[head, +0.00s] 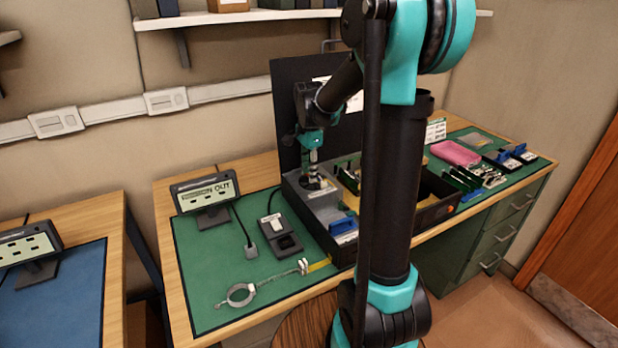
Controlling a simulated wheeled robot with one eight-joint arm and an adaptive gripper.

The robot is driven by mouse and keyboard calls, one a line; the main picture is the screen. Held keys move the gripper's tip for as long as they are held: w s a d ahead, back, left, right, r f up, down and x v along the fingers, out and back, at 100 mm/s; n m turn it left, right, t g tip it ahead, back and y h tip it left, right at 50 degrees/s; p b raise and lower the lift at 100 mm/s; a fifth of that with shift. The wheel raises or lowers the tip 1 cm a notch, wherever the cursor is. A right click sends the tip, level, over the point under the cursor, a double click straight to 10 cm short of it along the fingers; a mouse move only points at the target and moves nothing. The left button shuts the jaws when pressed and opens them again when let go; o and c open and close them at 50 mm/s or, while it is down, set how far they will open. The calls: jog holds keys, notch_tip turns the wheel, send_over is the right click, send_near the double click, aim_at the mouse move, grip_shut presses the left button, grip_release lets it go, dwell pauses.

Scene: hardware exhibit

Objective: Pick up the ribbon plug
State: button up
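My gripper (314,172) points down into the left part of a dark open case (341,247), over a grey block with a round dark recess. The fingers are small and dark, and I cannot tell whether they are open or shut or hold anything. I cannot tell for sure which thing is the ribbon plug. A small grey plug (251,251) on a black cable lies on the green mat in front of a display. A flat yellow strip (319,265) lies by the case's front left corner. My arm hides much of the case's middle.
A display on a stand (207,198) and a black switch-like box (281,236) stand left of the case. A metal ring clamp (240,294) lies at the front. The green mat's (205,265) left part is mostly clear.

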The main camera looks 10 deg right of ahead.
grip_shut()
jog(key=shift+r, duration=0.15)
dwell(0.4)
